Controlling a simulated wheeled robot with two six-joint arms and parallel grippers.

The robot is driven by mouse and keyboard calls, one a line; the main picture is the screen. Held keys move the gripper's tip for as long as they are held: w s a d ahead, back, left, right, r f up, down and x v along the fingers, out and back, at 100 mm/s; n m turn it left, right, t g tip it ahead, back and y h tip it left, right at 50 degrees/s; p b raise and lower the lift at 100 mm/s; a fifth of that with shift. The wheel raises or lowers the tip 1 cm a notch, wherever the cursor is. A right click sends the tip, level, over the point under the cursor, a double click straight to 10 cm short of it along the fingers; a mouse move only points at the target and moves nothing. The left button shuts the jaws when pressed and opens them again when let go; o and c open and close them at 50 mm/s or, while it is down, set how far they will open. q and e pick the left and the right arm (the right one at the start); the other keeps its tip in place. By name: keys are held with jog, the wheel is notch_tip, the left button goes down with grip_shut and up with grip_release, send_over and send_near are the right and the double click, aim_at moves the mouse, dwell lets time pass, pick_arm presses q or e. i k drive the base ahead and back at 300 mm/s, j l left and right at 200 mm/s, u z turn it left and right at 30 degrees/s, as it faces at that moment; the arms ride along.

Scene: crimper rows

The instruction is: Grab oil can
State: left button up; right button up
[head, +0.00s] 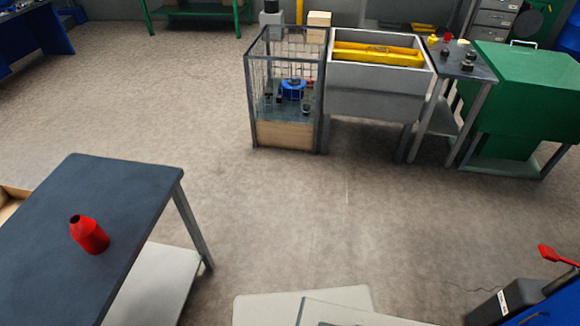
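A red bottle-shaped can (90,235) with a narrower neck stands on the dark grey table top at the lower left of the head view. It is the only thing I see on that table and is probably the oil can. It appears tilted in the picture, in line with the camera's slant. Neither of my grippers shows in the head view, so nothing is seen touching the can.
The dark table (110,190) has a pale lower shelf (155,285). A wire cage (285,90), a grey sink-like bin (375,90), a small side table (465,65) and a green cabinet (525,85) line the back. The floor (200,120) between is clear.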

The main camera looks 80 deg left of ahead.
aim_at(85, 230)
jog(key=k+u, duration=0.15)
jog(key=u, duration=4.35)
jog(key=i+l+u, duration=0.1)
jog(key=l+u, duration=0.15)
jog(key=u, duration=0.25)
jog(key=i+l+u, duration=0.1)
jog(key=l+u, duration=0.2)
jog(key=u, duration=0.15)
jog(key=l+u, duration=0.3)
jog(key=u, duration=0.2)
